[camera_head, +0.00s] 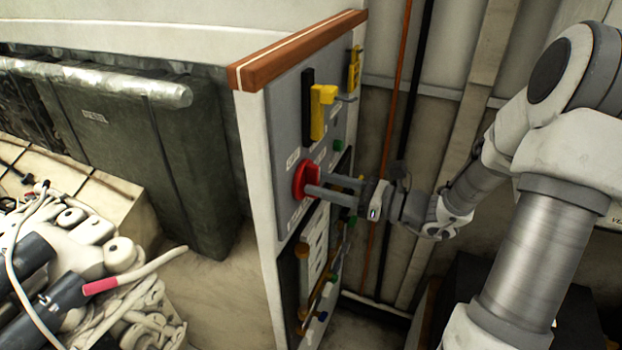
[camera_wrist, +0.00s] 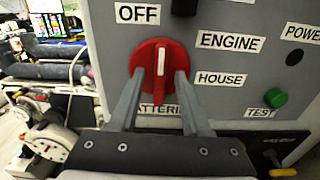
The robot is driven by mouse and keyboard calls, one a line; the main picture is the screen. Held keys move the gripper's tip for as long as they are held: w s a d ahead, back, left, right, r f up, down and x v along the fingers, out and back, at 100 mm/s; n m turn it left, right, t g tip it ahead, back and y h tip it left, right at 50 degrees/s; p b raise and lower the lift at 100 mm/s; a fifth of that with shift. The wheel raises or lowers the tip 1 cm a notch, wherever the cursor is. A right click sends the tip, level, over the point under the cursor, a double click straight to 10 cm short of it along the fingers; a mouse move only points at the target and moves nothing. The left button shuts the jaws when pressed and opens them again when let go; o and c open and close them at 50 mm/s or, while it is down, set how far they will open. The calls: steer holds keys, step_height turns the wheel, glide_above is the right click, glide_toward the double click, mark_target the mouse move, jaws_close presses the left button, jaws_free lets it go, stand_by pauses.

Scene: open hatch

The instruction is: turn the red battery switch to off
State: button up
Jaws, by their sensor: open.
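The red battery switch (camera_wrist: 158,51) is a round knob with a raised grip bar on a grey panel. The bar stands upright in the wrist view, its white mark at the upper end, between the OFF label (camera_wrist: 137,14) and the ENGINE label (camera_wrist: 231,41). My gripper (camera_wrist: 160,73) is open, one finger on each side of the bar, with a gap showing on both sides. In the head view, the fingers of my gripper (camera_head: 318,184) reach the red switch (camera_head: 299,180) from the right. The BATTERIES label (camera_wrist: 158,111) is partly hidden by the fingers.
A green TEST button (camera_wrist: 277,98) and a black knob (camera_wrist: 294,58) are right of the switch. A yellow handle (camera_head: 319,108) projects above it. Yellow and coloured fittings (camera_head: 303,268) sit below. Clutter (camera_head: 95,270) lies left of the panel.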

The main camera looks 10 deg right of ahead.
steer(key=p+v, duration=0.1)
steer(key=v, duration=0.7)
steer(key=shift+s+d+p, duration=0.2)
steer(key=shift+p, duration=0.1)
stand_by(0.8)
